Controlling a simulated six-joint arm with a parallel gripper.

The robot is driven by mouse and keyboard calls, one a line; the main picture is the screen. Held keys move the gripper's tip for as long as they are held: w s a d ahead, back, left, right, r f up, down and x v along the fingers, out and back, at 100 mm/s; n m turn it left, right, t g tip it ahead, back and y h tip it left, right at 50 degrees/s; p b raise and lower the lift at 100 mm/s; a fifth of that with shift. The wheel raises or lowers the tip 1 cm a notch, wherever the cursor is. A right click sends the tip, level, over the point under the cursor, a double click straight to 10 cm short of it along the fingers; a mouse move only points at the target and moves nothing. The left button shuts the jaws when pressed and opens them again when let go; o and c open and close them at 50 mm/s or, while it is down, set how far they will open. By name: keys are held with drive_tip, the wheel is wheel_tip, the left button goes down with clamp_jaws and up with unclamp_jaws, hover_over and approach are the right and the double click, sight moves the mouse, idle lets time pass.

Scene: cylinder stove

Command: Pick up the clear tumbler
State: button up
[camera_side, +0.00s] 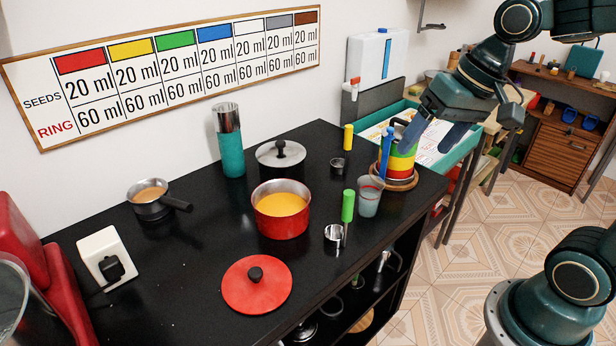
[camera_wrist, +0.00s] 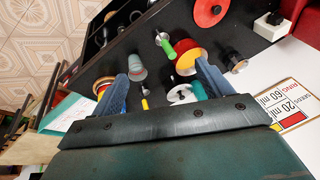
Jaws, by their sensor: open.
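The clear tumbler (camera_side: 369,199) stands upright on the black counter near its right end, with a red line around it near the top. It also shows in the wrist view (camera_wrist: 137,69), between my two fingers in the picture and closer to the left one. My gripper (camera_side: 424,148) is open and empty, its blue fingers pointing down above and to the right of the tumbler in the side view. The fingers also show in the wrist view (camera_wrist: 162,72). They do not touch the tumbler.
A striped pot (camera_side: 399,165) and a blue handle (camera_side: 386,148) stand close behind the tumbler. A metal cup with a green handle (camera_side: 348,207) is just left of it. The red pot (camera_side: 281,222), red lid (camera_side: 270,290) and teal flask (camera_side: 231,155) are farther left.

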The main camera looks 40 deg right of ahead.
drive_tip(key=w+d+f+m+g+y, duration=0.1)
drive_tip(key=w+d+f+m+y, duration=0.2)
drive_tip(key=w+d+f+m, duration=0.3)
drive_tip(key=w+d+f+m+g+y, duration=0.1)
drive_tip(key=w+d+f+m+y, duration=0.2)
drive_tip(key=w, duration=0.5)
drive_tip(key=d+f+m+t+y, duration=0.1)
drive_tip(key=d+f+m, duration=0.2)
drive_tip(key=d+f, duration=0.1)
drive_tip(key=s+d+f+m+t+y, duration=0.1)
drive_tip(key=d+f+m+y, duration=0.1)
drive_tip(key=f, duration=0.4)
drive_tip(key=d+f+m+t+y, duration=0.1)
drive_tip(key=d+f+m, duration=0.4)
drive_tip(key=d, duration=0.2)
drive_tip(key=shift+s+f+y, duration=0.25)
drive_tip(key=shift+s+y, duration=0.05)
drive_tip(key=shift+d+f+m, duration=0.3)
drive_tip(key=shift+d+m, duration=0.1)
drive_tip(key=shift+m, duration=0.1)
approach(360, 206)
drive_tip(key=shift+w+a+f+t, duration=0.3)
drive_tip(key=shift+w+a+f, duration=0.15)
drive_tip(key=shift+a+f, duration=0.35)
drive_tip(key=shift+x, duration=2.55)
drive_tip(key=shift+a+r, duration=0.1)
